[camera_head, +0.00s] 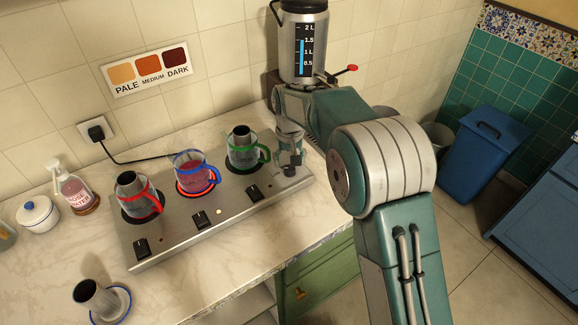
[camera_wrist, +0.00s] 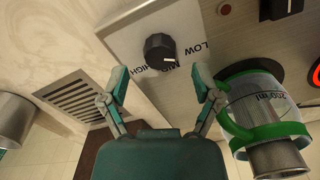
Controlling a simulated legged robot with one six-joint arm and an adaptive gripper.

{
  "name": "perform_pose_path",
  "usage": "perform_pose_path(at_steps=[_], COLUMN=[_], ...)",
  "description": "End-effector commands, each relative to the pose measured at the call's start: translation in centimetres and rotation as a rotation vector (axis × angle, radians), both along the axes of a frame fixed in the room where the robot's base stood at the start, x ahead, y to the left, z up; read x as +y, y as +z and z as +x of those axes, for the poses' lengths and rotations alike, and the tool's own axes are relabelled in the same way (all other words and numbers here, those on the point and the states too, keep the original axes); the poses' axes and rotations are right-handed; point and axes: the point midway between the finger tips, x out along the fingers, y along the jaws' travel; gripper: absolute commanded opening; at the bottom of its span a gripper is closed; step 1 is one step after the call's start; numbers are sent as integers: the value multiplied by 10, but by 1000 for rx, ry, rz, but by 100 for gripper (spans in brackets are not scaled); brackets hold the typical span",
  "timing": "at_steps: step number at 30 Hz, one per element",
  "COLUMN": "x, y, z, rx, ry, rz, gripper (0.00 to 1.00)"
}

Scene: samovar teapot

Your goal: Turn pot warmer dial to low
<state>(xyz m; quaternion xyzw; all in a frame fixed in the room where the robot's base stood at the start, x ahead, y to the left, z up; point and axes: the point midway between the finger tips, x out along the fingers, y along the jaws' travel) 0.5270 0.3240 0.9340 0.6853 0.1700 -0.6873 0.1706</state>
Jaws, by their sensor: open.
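The pot warmer (camera_head: 225,215) is a long grey metal unit on the counter. Its black round dial (camera_wrist: 160,48) sits on the panel between LOW, a partly hidden middle label and HIGH. The dial's white mark points toward the lower right in the wrist view, apparently near the middle label. My gripper (camera_wrist: 159,80) is open and empty, with a fingertip on either side below the dial. I cannot tell whether either touches. In the head view my gripper (camera_head: 290,158) is over the warmer's right end, and the dial is hidden there.
A green-banded pot (camera_head: 243,150) stands close beside my gripper; it also shows in the wrist view (camera_wrist: 258,110). Blue-banded (camera_head: 193,170) and red-banded (camera_head: 138,195) pots stand farther left. Black switches (camera_head: 200,219) line the front. A samovar (camera_head: 303,45) stands behind.

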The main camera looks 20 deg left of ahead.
Motion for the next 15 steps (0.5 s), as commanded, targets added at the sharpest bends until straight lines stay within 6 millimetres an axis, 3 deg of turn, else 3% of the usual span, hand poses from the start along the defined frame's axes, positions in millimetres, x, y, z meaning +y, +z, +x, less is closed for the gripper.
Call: perform_pose_path(at_steps=[9,15], x=[2,3], y=[67,88], z=[1,1], rx=[-3,0], ry=[1,1], rz=[1,-1], gripper=[81,81])
